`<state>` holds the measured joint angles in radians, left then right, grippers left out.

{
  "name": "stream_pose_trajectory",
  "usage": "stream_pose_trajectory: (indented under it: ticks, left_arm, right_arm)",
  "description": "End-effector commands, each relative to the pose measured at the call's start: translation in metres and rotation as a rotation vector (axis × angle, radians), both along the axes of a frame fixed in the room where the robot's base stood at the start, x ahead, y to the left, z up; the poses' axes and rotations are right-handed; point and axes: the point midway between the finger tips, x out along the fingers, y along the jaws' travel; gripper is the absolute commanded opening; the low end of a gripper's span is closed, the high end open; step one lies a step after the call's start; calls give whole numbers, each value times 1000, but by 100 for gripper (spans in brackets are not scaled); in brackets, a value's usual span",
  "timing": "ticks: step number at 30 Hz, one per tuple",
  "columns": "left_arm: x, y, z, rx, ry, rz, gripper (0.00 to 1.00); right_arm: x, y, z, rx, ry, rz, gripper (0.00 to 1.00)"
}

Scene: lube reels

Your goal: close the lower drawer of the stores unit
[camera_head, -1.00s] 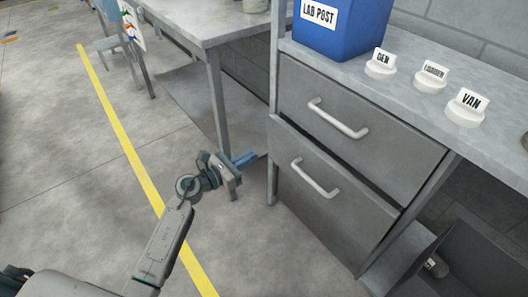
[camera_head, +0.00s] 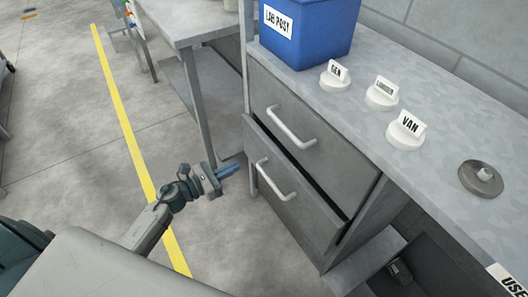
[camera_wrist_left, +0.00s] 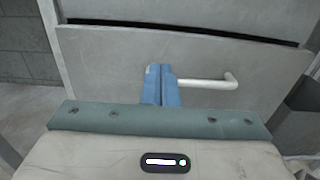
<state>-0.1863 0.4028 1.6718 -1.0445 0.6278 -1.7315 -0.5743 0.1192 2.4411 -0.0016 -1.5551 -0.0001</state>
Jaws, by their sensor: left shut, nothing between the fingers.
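The grey stores unit (camera_head: 353,232) stands right of centre in the head view. Its lower drawer (camera_head: 300,213) sticks out a little, with a dark gap along its top edge. The drawer front fills much of the left wrist view (camera_wrist_left: 120,85). Its pale bar handle (camera_head: 272,180) also shows in the left wrist view (camera_wrist_left: 212,83), its left end hidden behind my fingers. My left gripper (camera_head: 237,168) has its blue fingers together and empty, just left of the handle and pointing at the drawer front (camera_wrist_left: 161,68). Contact cannot be told. My right gripper is out of view.
The upper drawer (camera_head: 310,130) looks shut. The unit's top holds a blue LAB POST bin (camera_head: 310,35), white labelled markers (camera_head: 405,132) and a round grey disc (camera_head: 481,180). A table (camera_head: 196,30) stands behind. A dark open bin (camera_head: 425,262) sits right.

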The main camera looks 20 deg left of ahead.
Motion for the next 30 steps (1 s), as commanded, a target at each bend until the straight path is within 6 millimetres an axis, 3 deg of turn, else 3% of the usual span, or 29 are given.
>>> stream_pose_trajectory:
  ticks: [6, 15, 30]
  left_arm:
    - [40, -31, 5, -8, -2, 1, 0]
    - [76, -60, 2, -4, 0, 0, 0]
    - [83, -65, 1, -1, 0, 0, 0]
  right_arm:
    - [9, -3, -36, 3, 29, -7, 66]
    - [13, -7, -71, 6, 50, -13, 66]
    - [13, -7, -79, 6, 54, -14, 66]
